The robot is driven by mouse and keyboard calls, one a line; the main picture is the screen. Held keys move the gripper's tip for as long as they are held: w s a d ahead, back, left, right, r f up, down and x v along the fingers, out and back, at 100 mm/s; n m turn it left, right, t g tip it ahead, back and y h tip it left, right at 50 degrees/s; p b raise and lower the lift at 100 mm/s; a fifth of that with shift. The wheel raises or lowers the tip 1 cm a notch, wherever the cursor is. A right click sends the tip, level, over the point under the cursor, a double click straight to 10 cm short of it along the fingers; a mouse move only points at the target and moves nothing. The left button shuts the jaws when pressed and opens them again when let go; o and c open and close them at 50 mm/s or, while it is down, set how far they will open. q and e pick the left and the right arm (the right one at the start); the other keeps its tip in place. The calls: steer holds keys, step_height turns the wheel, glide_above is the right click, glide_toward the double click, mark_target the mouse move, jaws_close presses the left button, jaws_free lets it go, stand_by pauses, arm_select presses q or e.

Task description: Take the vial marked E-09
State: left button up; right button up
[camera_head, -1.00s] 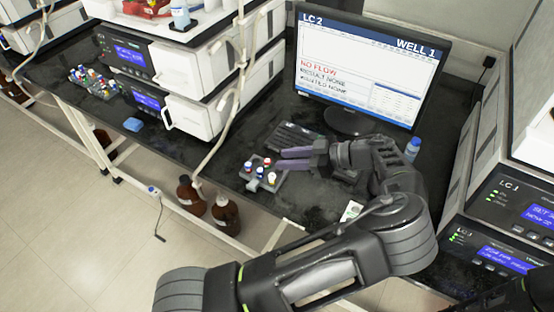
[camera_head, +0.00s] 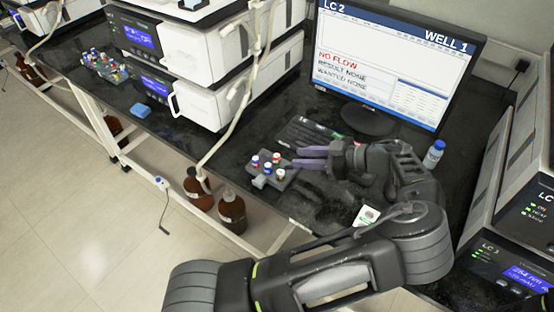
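A small grey rack (camera_head: 287,180) on the black bench holds several vials. They include a red-capped vial (camera_head: 276,158), a blue-capped vial (camera_head: 255,161) and a white-capped vial (camera_head: 280,173). The marking E-09 cannot be read on any vial.
A monitor (camera_head: 395,65) reading "NO FLOW" stands behind the gripper, with a keyboard (camera_head: 300,132) in front. A blue-capped bottle (camera_head: 434,153) stands right. A small white device (camera_head: 366,216) lies near my arm. Instrument stacks (camera_head: 205,60) rise on the left; a tube hangs there.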

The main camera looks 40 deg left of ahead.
mark_target(284, 164)
arm_select(q)
steer(key=shift+s+a+f, duration=0.15)
steer(key=shift+a+f, duration=0.1)
steer(key=shift+a, duration=0.35)
steer(key=p+x, duration=0.2)
steer(key=x, duration=0.2)
steer(key=shift+r, duration=0.1)
steer(key=shift+s+a+f, duration=0.1)
steer(key=shift+a+f, duration=0.2)
steer(key=shift+a, duration=0.2)
jaws_close()
